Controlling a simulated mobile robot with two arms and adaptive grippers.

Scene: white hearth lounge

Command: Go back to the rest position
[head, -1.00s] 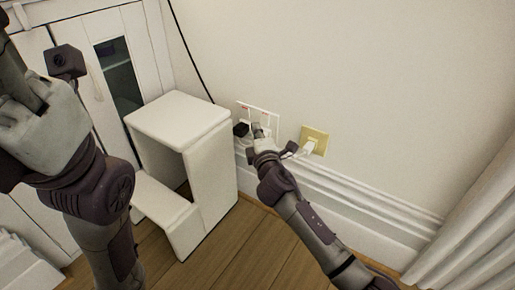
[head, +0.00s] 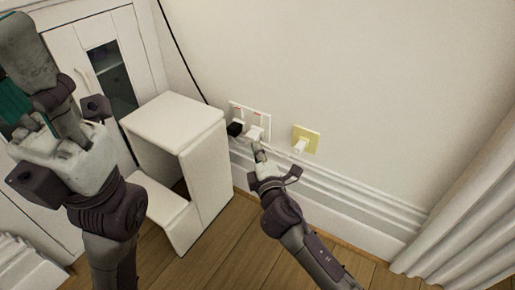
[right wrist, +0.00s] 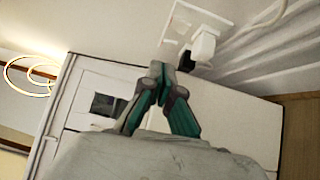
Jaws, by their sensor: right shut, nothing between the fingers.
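My right gripper (head: 259,148) is in front of the wall, just below the white double socket (head: 262,117). In the right wrist view its two fingers (right wrist: 160,72) meet at the tips with nothing between them. A black plug (head: 235,129) and a white plug (head: 255,133) sit in the white socket. The white plug (right wrist: 204,46) also shows in the right wrist view, close to the fingertips. My left arm stands raised at the left of the head view. Its gripper (head: 28,75) is partly cut off at the frame edge, and its fingertips are not clear.
A white step stool (head: 206,165) stands on the wooden floor left of my right arm. A yellow socket (head: 307,136) with a white plug is to the right. A white cabinet (head: 137,50) is behind the stool. A white curtain (head: 470,220) hangs at the right.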

